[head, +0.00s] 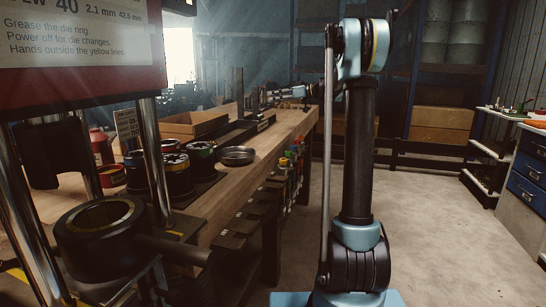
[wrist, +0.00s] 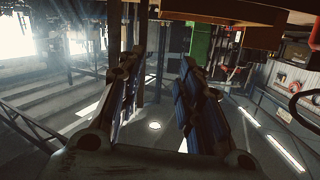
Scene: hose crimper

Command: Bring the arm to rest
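My arm stands upright in the middle of the head view, its dark tube between light blue joints. The picture there is dim, and no thing is in contact with the fingers as far as I can see.
A long wooden workbench (head: 222,185) runs along the left, with several dark round dies and a shallow dish (head: 237,155) on it. The crimper's black ring (head: 100,225) and sign (head: 80,50) are close at left. A blue-drawer cabinet (head: 528,175) stands right. The floor (head: 440,240) between is clear.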

